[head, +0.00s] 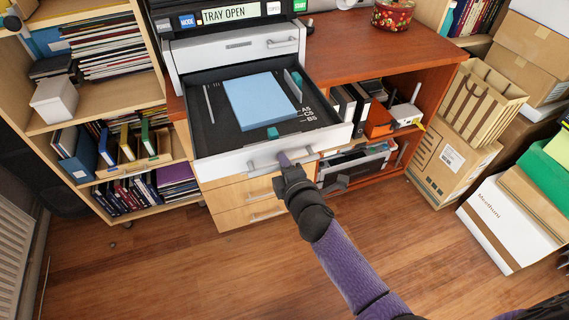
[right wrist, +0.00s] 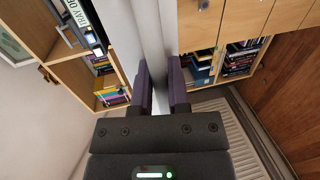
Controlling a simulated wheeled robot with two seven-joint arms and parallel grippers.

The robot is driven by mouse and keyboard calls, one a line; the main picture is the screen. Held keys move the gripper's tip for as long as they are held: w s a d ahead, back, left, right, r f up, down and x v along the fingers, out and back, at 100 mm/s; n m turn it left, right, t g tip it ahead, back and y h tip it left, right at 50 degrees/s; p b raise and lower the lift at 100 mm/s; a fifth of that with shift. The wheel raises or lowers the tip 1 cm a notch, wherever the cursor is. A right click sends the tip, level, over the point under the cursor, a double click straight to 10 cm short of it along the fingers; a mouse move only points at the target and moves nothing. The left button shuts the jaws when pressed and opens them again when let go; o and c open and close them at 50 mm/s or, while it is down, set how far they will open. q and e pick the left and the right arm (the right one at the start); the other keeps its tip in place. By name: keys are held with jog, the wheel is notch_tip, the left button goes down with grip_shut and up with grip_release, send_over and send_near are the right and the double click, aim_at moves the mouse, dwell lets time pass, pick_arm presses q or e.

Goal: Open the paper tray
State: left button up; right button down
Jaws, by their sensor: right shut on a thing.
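The paper tray (head: 213,166) is pulled far out of the white printer (head: 240,48) and holds a stack of light blue paper (head: 261,100). The printer's display (head: 224,15) reads "TRAY OPEN". My right gripper (head: 285,160) is at the middle of the tray's front and shut on its handle (head: 262,170). In the right wrist view, the two purple fingers of the right gripper (right wrist: 162,88) stand on either side of a pale strip, the handle. The fingers partly hide the handle. My left gripper does not show.
The printer stands on a reddish wooden cabinet (head: 375,45) with drawers (head: 247,197) below the tray. A bookshelf (head: 100,95) is close on the left. Cardboard boxes (head: 455,150) stand on the right. The wooden floor (head: 170,270) in front is clear.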

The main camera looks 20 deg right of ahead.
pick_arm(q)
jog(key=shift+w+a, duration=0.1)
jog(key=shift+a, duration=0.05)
pick_arm(e)
jog(key=c, duration=0.9)
grip_release()
pick_arm(q)
jog(key=p, duration=0.1)
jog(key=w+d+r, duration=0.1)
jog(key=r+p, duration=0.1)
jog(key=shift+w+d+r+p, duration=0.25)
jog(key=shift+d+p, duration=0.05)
pick_arm(e)
jog(key=s, duration=0.3)
jog(key=s+r, duration=0.1)
jog(key=s, duration=0.5)
jog(key=shift+s+d+r, duration=0.15)
jog(key=shift+s+r, duration=0.2)
jog(key=shift+r, duration=0.05)
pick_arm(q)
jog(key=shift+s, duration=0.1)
pick_arm(e)
jog(key=shift+f, duration=0.1)
